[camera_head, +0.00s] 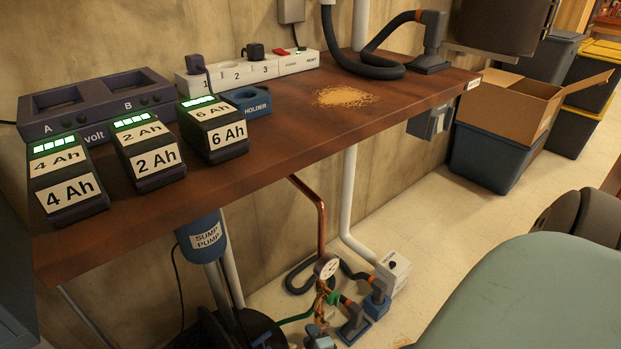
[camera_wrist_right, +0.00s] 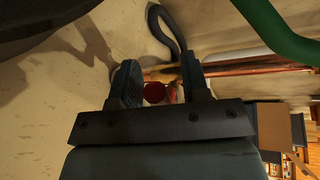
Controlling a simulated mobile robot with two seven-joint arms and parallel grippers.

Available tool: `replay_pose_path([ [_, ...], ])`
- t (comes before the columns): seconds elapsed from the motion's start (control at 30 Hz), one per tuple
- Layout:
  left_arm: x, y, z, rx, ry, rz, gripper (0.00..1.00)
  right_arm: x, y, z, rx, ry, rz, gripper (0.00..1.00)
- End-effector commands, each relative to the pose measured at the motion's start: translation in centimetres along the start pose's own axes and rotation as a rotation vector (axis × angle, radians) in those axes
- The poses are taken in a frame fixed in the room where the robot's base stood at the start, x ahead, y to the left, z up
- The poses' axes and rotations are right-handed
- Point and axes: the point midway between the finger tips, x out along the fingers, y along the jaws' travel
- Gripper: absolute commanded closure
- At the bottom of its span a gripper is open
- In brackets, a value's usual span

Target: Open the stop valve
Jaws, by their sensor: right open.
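In the head view a copper pipe (camera_head: 318,215) drops below the bench to a round gauge (camera_head: 327,266) near the floor. A small cluster of brass-coloured fittings (camera_head: 321,300) sits just below the gauge. I cannot make out the stop valve's handle there. In the right wrist view my right gripper (camera_wrist_right: 158,85) is open. A red round part (camera_wrist_right: 154,93), possibly the valve handle, shows in the gap between its fingers. I cannot tell how far beyond the fingertips it is. The copper pipe (camera_wrist_right: 245,70) runs to the right of the fingers. My left gripper is not seen.
A green hose (camera_wrist_right: 280,32) crosses close by in the wrist view, and a dark hose (camera_wrist_right: 163,27) loops beyond the fingers. The wooden bench (camera_head: 290,140) overhangs the pipework. A sump pump (camera_head: 203,238), white box (camera_head: 393,268) and blue bin (camera_head: 490,155) stand around.

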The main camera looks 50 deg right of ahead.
Motion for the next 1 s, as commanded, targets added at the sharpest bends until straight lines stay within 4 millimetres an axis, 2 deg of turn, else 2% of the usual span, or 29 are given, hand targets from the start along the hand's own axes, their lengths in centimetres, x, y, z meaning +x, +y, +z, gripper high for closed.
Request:
replay_pose_path([
  [0.13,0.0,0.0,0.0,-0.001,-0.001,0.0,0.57,0.0,0.0,0.0,0.0,0.0,0.0,0.58],
  [0.17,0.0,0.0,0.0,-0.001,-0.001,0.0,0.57,0.0,0.0,0.0,0.0,0.0,0.0,0.62],
  [0.3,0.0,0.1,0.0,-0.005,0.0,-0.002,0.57,0.0,0.0,0.0,0.0,0.0,0.0,0.95],
  [0.33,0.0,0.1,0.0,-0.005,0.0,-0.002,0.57,0.0,0.0,0.0,0.0,0.0,0.0,1.0],
  [0.67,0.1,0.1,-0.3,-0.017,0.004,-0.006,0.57,0.0,-0.3,0.0,0.018,-0.004,0.006,1.0],
  [1.0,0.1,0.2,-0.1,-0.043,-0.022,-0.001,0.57,-0.3,-1.8,-0.3,0.19,-0.041,0.063,1.0],
])
